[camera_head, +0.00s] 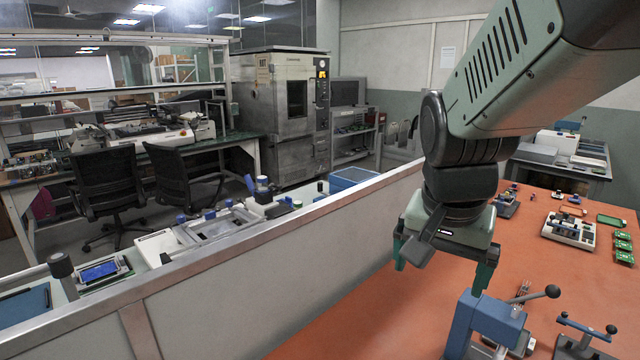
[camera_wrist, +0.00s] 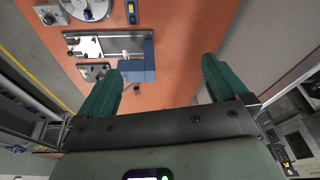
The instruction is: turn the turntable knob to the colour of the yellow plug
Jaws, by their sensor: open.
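My gripper (camera_head: 440,275) hangs over the orange bench in the head view, its two green fingers spread with nothing between them. The fingers also show wide apart in the wrist view (camera_wrist: 162,70). A round silver disc (camera_wrist: 92,12), which looks like the turntable, is cut off by the top edge of the wrist view, left of the fingers. A dark round part (camera_wrist: 48,18) sits at its left; I cannot tell whether it is the knob. A small blue piece with a yellow part (camera_wrist: 132,12), perhaps the yellow plug, lies right of the disc. I cannot make out the turntable or plug in the head view.
A blue clamp-like fixture with a black-balled lever (camera_head: 490,318) stands below my gripper; its blue block shows in the wrist view (camera_wrist: 138,68). A second lever device (camera_head: 582,345) is right of it. A low partition (camera_head: 270,285) borders the orange bench (camera_head: 385,310).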

